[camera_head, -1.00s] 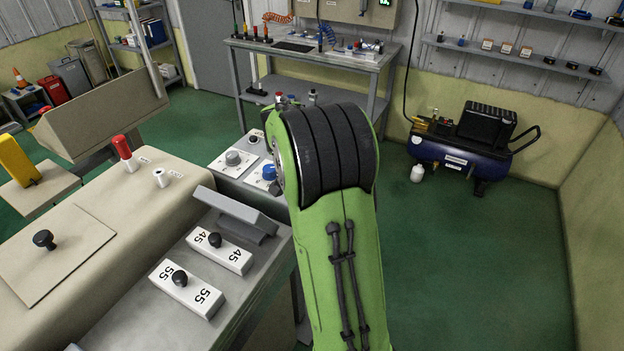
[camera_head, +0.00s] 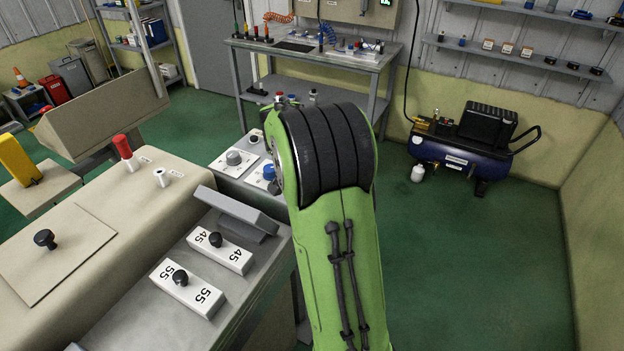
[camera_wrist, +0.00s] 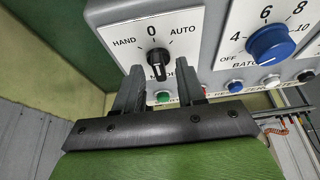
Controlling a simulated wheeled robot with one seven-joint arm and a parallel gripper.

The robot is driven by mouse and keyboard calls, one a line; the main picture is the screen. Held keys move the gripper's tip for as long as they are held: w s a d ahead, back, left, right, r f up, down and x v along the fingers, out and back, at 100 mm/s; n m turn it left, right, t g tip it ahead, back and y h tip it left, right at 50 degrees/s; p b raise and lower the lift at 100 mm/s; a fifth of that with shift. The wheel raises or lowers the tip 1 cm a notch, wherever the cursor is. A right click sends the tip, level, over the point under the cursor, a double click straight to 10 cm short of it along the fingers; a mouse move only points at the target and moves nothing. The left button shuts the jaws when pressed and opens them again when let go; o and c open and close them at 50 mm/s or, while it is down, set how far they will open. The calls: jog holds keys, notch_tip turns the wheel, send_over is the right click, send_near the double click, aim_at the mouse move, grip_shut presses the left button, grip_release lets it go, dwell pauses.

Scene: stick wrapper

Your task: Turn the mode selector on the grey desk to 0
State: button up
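The mode selector (camera_wrist: 158,58) is a black knob on a white plate in the wrist view, with HAND at left, 0 at top and AUTO at right. Its grip bar looks roughly upright, in line with the 0; which end points is hard to tell. My gripper (camera_wrist: 160,72) is open, one dark finger on each side of the knob's lower part, with visible gaps and nothing held. The grey desk (camera_head: 232,178) shows in the head view, where my green arm hides the gripper and, it seems, the selector.
A blue knob (camera_wrist: 271,44) on its own plate stands right of the selector. A green button (camera_wrist: 163,97) lies just below the selector, close to the fingers. Other buttons line the panel's lower edge. The floor right of my arm is clear up to a compressor (camera_head: 465,150).

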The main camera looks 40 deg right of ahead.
jog(key=p+v, duration=0.3)
jog(key=v, duration=1.2)
jog(key=shift+a+r+p, duration=0.15)
jog(key=shift+r+p, duration=0.15)
jog(key=shift+r, duration=0.05)
